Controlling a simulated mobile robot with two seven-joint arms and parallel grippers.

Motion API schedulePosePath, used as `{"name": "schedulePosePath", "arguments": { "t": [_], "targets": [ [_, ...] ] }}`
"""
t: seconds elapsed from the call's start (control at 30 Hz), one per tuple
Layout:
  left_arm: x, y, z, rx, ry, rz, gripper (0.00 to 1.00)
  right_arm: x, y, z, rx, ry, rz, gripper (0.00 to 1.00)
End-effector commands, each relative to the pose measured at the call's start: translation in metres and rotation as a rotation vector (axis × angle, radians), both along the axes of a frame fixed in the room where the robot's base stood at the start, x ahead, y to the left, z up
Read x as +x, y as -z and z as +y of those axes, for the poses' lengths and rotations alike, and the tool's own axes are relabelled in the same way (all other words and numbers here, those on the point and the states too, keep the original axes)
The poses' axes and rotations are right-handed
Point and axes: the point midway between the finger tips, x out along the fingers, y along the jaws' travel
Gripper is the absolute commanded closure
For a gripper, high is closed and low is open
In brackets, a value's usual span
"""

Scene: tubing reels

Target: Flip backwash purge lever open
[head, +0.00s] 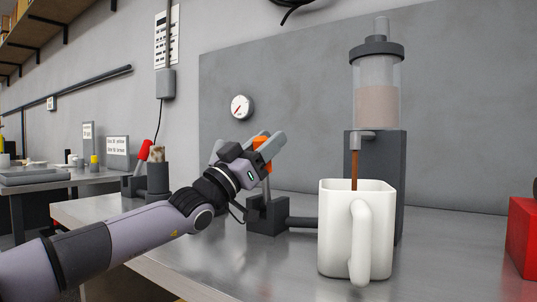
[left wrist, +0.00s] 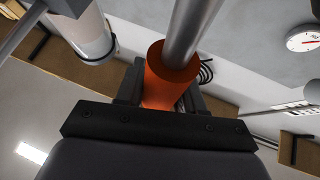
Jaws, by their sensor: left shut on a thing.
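The orange-gripped lever (head: 262,153) stands up from a dark valve block (head: 267,216) on the metal bench, its thin grey stem running down into the block. My left gripper (head: 270,141) reaches in from the left and is shut on the orange grip. In the left wrist view the orange grip (left wrist: 170,78) sits at the gripper's dark front, with a grey rod (left wrist: 196,28) running from it to the top edge. The fingers partly hide the grip in the head view. My right gripper is not in view.
A dark pipe (head: 302,222) runs from the block behind a white mug (head: 337,235). Brown liquid (head: 354,168) falls into the mug from a spout below a clear cylinder (head: 377,100). A red lever (head: 144,150) stands farther left. A red box (head: 523,235) is at the right edge.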

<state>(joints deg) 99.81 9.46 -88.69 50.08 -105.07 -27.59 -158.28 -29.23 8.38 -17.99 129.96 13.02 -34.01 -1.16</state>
Motion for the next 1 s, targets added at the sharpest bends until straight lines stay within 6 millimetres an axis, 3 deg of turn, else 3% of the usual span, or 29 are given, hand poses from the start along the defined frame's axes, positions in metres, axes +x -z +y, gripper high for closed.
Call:
{"name": "schedulePosePath", "arguments": {
  "t": [0.5,0.53,0.6,1.0],
  "targets": [
    [-0.0006,0.0011,0.0002,-0.003,0.000,-0.006,1.00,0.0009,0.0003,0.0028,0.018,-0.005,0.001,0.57],
    [-0.0005,0.0012,0.0002,-0.003,0.000,-0.006,0.56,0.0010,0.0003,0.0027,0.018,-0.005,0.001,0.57],
    [-0.0006,0.0011,0.0002,-0.003,0.000,-0.006,0.42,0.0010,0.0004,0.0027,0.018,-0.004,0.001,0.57],
    [-0.0019,0.0034,0.0029,-0.004,0.000,-0.004,0.42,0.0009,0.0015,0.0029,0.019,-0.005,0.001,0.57]
  ]
}}
